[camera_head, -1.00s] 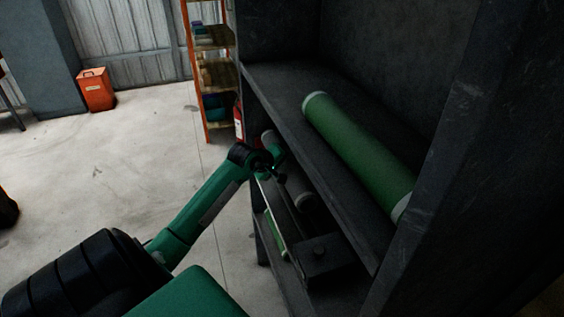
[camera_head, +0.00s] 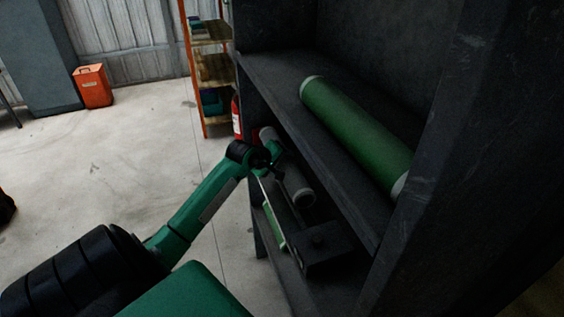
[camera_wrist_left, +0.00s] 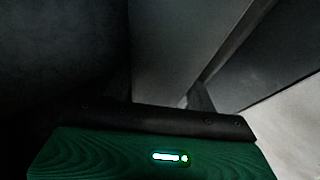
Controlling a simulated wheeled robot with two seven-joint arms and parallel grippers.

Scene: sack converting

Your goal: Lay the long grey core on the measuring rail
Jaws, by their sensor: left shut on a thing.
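The long grey core (camera_head: 292,177) shows in the head view as a dark grey tube with pale ends, below the upper shelf of the dark rack. My left gripper (camera_head: 274,157) is at its side, shut on it; the contact is small and partly hidden. Below the core is a dark fixture with a thin pale-edged strip and a block (camera_head: 322,247) at its near end; it looks like the measuring rail, but its shape is hard to make out. My right gripper is not in view.
A large green roll (camera_head: 356,134) lies on the upper shelf (camera_head: 341,190), above the core. A green strip (camera_head: 274,227) shows beside the fixture. A red extinguisher (camera_head: 237,118) and an orange rack (camera_head: 196,85) stand behind.

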